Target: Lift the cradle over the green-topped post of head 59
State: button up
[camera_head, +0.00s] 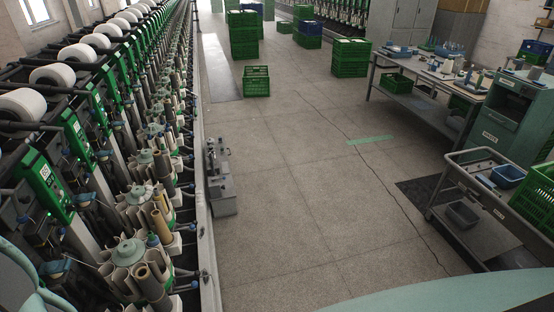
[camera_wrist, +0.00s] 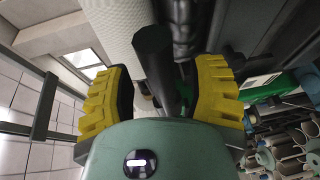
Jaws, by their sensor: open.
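In the wrist view my gripper (camera_wrist: 163,95) has two yellow ribbed fingers spread apart. A dark bar (camera_wrist: 153,58), probably part of a cradle, runs between them; contact with either finger cannot be made out. A white yarn package (camera_wrist: 120,20) lies just beyond, at the top. In the head view a row of white packages (camera_head: 22,103) sits along the winder at left. Below them stand bobbin magazines with pale green round tops (camera_head: 128,250). Green head panels (camera_head: 45,172) show, but no number 59 is legible. My gripper is not visible in the head view.
A grey box-shaped unit (camera_head: 222,190) stands on the floor beside the winder rail. The aisle floor (camera_head: 290,190) is open, with green crates (camera_head: 256,81) farther back. A workbench (camera_head: 440,72) and a cart (camera_head: 480,190) stand at right.

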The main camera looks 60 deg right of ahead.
jog(key=shift+a+r+p, duration=0.35)
jog(key=shift+p, duration=0.05)
jog(key=shift+a+f+p, duration=0.3)
jog(key=shift+a, duration=0.45)
jog(key=shift+w+a, duration=0.1)
jog(key=shift+a, duration=0.2)
jog(key=shift+a+f, duration=0.2)
jog(key=shift+a, duration=0.35)
